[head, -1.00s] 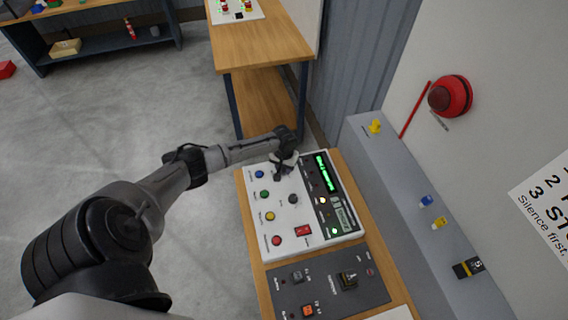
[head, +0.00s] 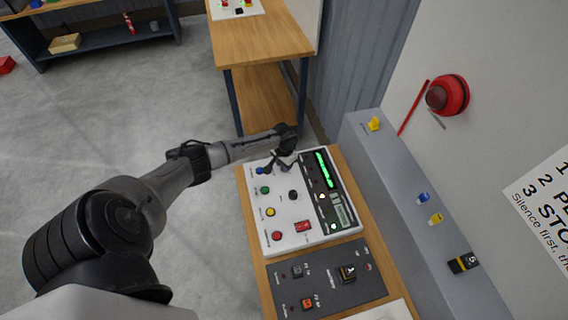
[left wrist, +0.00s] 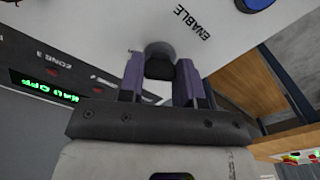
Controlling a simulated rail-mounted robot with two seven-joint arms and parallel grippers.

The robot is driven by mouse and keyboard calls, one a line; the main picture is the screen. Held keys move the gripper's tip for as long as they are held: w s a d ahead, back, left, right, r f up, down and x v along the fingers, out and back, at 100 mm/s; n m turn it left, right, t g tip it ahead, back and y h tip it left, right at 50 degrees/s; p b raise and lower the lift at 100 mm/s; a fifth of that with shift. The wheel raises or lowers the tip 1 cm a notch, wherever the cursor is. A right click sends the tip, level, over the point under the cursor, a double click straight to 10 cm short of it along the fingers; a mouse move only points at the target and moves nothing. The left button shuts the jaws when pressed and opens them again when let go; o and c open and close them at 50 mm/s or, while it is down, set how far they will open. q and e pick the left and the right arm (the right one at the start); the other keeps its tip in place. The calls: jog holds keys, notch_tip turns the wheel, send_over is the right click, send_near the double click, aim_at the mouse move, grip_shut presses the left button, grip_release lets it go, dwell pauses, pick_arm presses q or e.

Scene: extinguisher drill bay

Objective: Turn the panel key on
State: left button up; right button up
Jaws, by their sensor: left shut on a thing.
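The white control panel (head: 263,207) lies on a wooden bench, with a strip of green lettering (head: 322,169) along its right side. My left gripper (head: 284,165) is at the panel's far end, above its surface. In the left wrist view, my left gripper (left wrist: 162,80) is shut on a small dark key (left wrist: 159,68), which stands in a round grey collar (left wrist: 160,48) beside the printed word ENABLE. The fingers hide most of the key, and its turn angle is hard to tell. My right gripper is not in view.
Near the key are a blue button (head: 261,171), a green button (head: 265,190) and a black knob (head: 293,195). A yellow button (head: 270,212), red button (head: 277,236) and red switch (head: 303,226) lie nearer. A dark switch plate (head: 325,284) adjoins. A grey ledge (head: 400,185) runs along the right.

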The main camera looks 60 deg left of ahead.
pick_arm(q)
jog(key=o, duration=0.9)
jog(key=shift+r, duration=0.1)
notch_tip(320, 180, up, 14)
jog(key=shift+f, duration=0.15)
dwell(0.4)
dwell(0.4)
